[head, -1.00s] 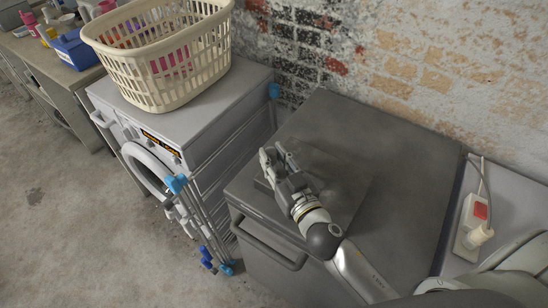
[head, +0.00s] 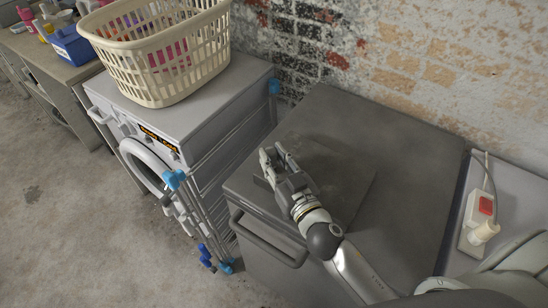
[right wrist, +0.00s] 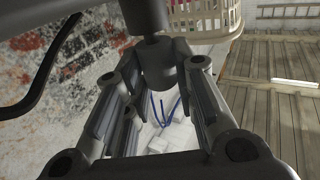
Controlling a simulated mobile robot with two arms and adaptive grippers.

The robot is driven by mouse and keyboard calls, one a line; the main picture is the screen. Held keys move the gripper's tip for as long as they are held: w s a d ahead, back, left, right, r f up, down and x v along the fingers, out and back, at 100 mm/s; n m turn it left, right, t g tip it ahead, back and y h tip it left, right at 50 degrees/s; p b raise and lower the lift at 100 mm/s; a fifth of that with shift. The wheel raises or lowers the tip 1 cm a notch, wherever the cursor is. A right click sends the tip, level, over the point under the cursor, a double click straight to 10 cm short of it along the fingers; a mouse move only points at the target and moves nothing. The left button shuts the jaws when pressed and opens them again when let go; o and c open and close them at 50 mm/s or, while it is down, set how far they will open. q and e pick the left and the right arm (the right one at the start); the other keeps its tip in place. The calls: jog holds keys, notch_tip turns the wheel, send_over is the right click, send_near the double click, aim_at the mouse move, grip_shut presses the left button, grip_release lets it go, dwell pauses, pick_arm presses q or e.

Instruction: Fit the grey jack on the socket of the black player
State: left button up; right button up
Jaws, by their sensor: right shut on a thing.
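My right gripper (head: 273,153) reaches over the left part of the dark grey cabinet top. In the right wrist view its fingers are closed around a dark grey cylindrical piece, which looks like the grey jack (right wrist: 156,62). A black cable (right wrist: 42,70) curves at the left of that view. A flat, square, dark grey slab (head: 345,190) lies on the cabinet top below the gripper and my right arm, which hide part of it. It may be the black player, but I cannot tell, and no socket shows. My left gripper is not in view.
The cabinet top (head: 405,140) is bare behind and right of the slab. A white power strip (head: 476,215) with a red switch lies at the right. A washing machine (head: 215,105) bearing a cream basket (head: 150,70) stands at the left, with a folded blue-tipped rack (head: 205,225) in front.

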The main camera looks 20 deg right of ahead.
jog(key=shift+f+b, duration=0.35)
jog(key=shift+f, duration=0.15)
jog(key=o, duration=1.1)
jog(key=s, duration=0.4)
jog(key=s+d, duration=0.1)
jog(key=s, duration=0.7)
jog(key=shift+d, duration=0.35)
